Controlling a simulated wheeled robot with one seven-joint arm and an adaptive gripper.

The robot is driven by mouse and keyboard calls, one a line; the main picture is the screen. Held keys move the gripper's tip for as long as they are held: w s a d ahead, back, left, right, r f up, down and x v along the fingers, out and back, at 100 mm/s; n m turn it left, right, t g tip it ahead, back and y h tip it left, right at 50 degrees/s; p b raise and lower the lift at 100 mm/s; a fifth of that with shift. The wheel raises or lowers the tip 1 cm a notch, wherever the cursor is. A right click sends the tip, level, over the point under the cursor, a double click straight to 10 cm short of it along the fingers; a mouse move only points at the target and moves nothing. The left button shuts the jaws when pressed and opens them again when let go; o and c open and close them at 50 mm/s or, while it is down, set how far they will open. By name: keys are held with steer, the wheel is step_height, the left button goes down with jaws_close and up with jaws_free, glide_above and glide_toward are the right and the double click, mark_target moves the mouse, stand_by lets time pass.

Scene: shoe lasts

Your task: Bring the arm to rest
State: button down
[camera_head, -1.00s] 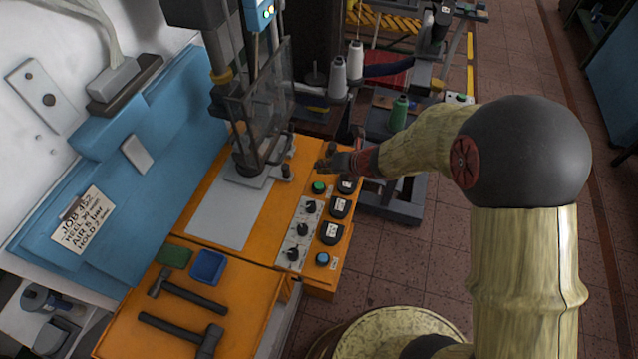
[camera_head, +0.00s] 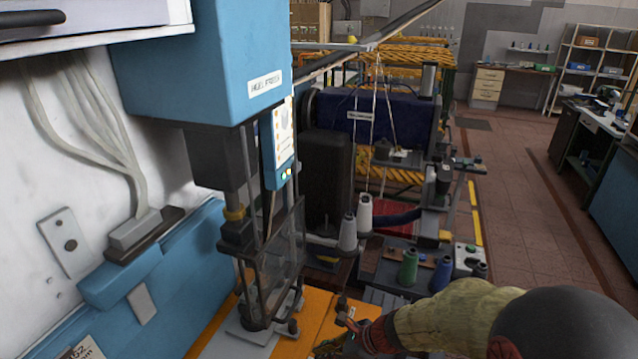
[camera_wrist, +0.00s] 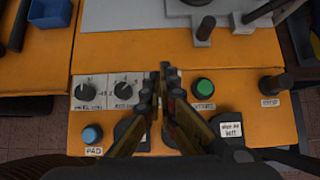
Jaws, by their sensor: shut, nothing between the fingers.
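My gripper (camera_head: 343,322) is at the bottom of the head view, at the end of my arm coming in from the lower right. In the wrist view my gripper (camera_wrist: 163,75) is shut, its fingertips together and empty. It is over the control panel (camera_wrist: 108,77) of the orange bench, between a black knob (camera_wrist: 124,91) and a green button (camera_wrist: 204,87). I cannot tell the exact height above the panel. Most of my arm is outside the head view.
A blue press (camera_head: 205,65) with a guard (camera_head: 275,265) stands left of my gripper. Thread cones (camera_head: 364,213) and green (camera_head: 408,268) and blue spools stand beyond it. The panel's black stop knob (camera_wrist: 272,86) stands up on the right. Open tiled floor (camera_head: 500,190) lies right.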

steer(key=s+d+r+n+t+h, duration=0.1)
steer(key=s+d+r+n+h, duration=0.2)
steer(key=s+d+r+n, duration=0.6)
steer(key=s+d+r+n+t+h, duration=0.1)
steer(key=s+d+r+n+h, duration=0.3)
steer(key=s+d+r+n, duration=0.5)
step_height(320, 180, up, 6)
steer(key=s+n, duration=0.1)
steer(key=n, duration=0.3)
steer(key=shift+t+b, duration=0.3)
steer(key=shift+b, duration=0.1)
steer(key=shift+w+a, duration=0.1)
